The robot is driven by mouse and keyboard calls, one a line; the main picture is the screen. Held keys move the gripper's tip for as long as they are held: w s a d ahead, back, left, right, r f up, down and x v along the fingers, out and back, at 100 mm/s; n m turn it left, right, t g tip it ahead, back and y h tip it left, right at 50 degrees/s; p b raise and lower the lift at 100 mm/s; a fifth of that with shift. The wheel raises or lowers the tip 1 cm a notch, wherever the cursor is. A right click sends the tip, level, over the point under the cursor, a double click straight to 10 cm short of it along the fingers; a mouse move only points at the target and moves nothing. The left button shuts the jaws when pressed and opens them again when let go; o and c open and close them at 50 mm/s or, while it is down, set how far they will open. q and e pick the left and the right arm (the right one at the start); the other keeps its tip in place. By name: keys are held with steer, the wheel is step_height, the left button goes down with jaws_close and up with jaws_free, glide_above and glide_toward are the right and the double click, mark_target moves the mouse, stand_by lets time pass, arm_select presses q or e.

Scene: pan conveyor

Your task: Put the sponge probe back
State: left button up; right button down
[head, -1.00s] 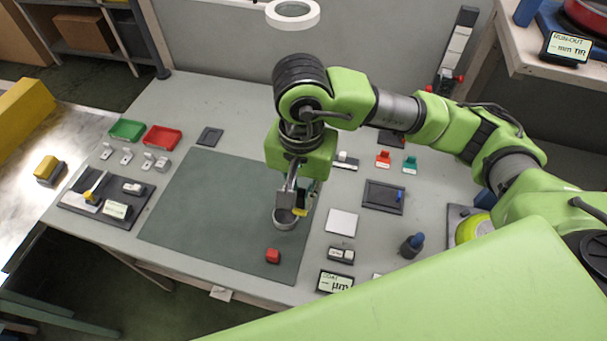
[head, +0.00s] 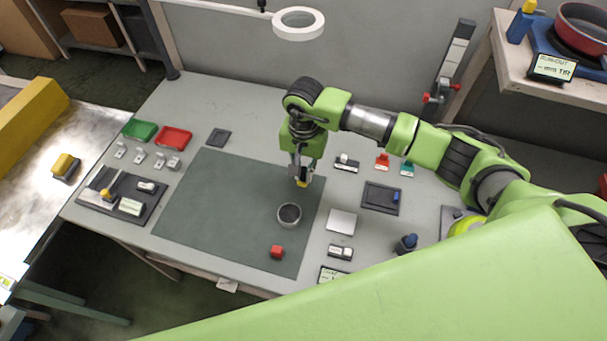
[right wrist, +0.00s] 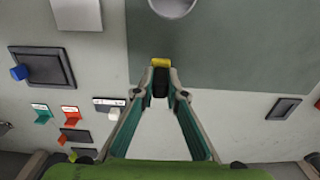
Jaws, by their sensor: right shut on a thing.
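My right gripper (head: 302,180) hangs above the green mat (head: 225,200), beyond the round metal cup (head: 289,215) and clear of it. It is shut on a small dark piece with a yellow end, which I take to be the sponge probe (right wrist: 160,64). The yellow end points away from the fingers in the right wrist view, where the cup (right wrist: 172,6) is cut by the top edge. In the head view the arm hides part of the probe. I cannot tell which stand belongs to the probe. My left gripper is not in view.
A red block (head: 277,252) lies on the mat. Right of the mat are a black-and-white block (head: 346,163), red (head: 382,161) and green (head: 407,168) stands, a dark tray (head: 381,199) and a pale plate (head: 342,221). Green and red trays (head: 173,138) stand at the back left.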

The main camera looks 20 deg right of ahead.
mark_target(304, 169)
step_height(304, 169, down, 2)
steer(key=shift+f, duration=0.45)
steer(key=c, duration=2)
jaws_free()
steer(key=shift+c, duration=0.2)
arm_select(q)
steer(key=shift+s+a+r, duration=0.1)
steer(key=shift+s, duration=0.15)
arm_select(e)
steer(key=shift+s+r, duration=0.1)
steer(key=shift+a+r, duration=0.1)
steer(key=shift+r, duration=0.35)
step_height(304, 169, up, 11)
steer(key=b, duration=0.3)
steer(key=shift+f, duration=0.15)
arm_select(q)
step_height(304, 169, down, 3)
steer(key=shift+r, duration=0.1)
arm_select(e)
steer(key=shift+r, duration=0.35)
